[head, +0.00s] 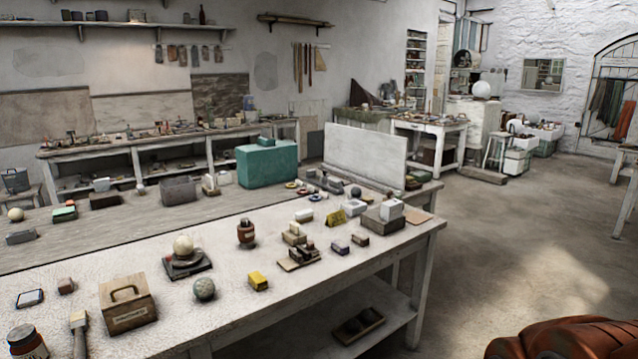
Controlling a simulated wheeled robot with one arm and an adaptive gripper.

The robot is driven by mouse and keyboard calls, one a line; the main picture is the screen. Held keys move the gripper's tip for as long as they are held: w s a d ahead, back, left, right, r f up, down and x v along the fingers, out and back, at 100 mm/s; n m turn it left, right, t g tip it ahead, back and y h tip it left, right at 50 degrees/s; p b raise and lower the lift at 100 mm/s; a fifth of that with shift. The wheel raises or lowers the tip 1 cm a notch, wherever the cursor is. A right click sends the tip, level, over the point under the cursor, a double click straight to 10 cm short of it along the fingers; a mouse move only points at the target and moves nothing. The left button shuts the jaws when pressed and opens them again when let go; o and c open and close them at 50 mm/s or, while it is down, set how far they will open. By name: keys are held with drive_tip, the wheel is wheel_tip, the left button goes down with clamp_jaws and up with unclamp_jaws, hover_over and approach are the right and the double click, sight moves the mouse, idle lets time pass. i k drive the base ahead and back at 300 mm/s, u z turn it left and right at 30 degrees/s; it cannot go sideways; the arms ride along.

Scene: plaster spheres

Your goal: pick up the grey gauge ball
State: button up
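A grey ball (204,289) with a mottled, slightly greenish surface sits on the white front table, between a wooden box with a handle and a yellow block. My gripper is not in view.
The wooden box (127,304) stands left of the grey ball, and the yellow block (258,281) stands to its right. A brown bottle (246,233) stands farther back. The white tabletop (215,330) is bare in front of the ball. Open floor lies to the right.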

sight(356, 191)
drive_tip(key=k, duration=0.5)
drive_tip(key=z, duration=0.75)
drive_tip(key=i, duration=3.2)
drive_tip(key=u, duration=1.2)
drive_tip(key=i, duration=0.8)
drive_tip(key=u, duration=1.3)
drive_tip(key=i, duration=0.3)
drive_tip(key=u, duration=0.15)
